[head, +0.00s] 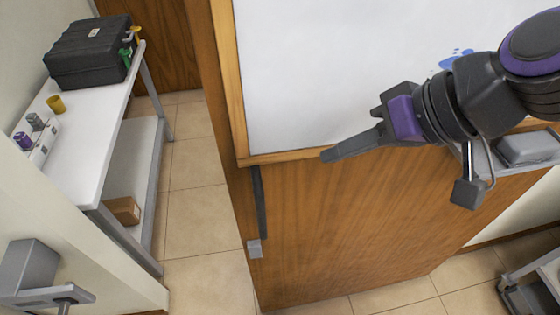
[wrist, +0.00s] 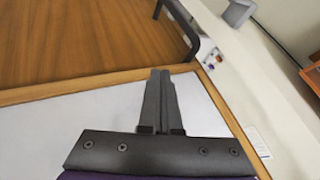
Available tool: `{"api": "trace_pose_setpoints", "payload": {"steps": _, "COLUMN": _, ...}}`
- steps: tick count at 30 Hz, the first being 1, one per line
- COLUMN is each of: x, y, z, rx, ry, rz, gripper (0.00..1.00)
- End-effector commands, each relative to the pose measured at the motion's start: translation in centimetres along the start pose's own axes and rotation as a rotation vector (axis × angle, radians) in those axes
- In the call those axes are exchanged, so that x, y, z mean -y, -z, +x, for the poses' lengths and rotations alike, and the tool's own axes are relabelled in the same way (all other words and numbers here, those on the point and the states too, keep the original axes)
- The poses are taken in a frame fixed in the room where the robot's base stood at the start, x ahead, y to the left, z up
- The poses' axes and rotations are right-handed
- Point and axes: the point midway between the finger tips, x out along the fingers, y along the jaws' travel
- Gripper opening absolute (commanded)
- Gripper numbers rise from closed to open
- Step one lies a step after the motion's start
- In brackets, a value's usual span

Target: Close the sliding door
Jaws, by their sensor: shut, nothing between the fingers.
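The wooden sliding door (head: 350,220) stands in the middle of the head view, with a framed whiteboard (head: 310,70) on its face. A dark upright bar handle (head: 259,200) is near the door's left edge, below the whiteboard's corner. To the left of the door is an open gap (head: 205,215) onto a tiled room. My gripper (head: 325,156) is shut and empty, in front of the whiteboard's lower frame, right of the handle and apart from it. In the wrist view the shut fingers (wrist: 160,73) point towards the wooden panel (wrist: 80,40), and the black handle (wrist: 182,28) lies beyond the tips.
Through the gap, a white table (head: 85,140) carries a black case (head: 90,55) and small items, with a cardboard box (head: 123,210) on its lower shelf. A wall with a grey lever fixture (head: 35,280) is at lower left. A grey cart (head: 535,285) stands at lower right.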

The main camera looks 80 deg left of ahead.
Motion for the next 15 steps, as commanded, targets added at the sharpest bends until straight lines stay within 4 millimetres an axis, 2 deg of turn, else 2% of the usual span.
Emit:
{"api": "trace_pose_setpoints", "payload": {"steps": 3, "x": 0.1, "y": -0.1, "z": 1.6, "rx": 0.004, "ry": 0.002, "rz": -0.003, "gripper": 0.0}}
{"api": "trace_pose_setpoints", "payload": {"steps": 15, "x": 0.1, "y": -0.1, "z": 6.2, "rx": 0.003, "ry": 0.002, "rz": -0.002, "gripper": 0.0}}
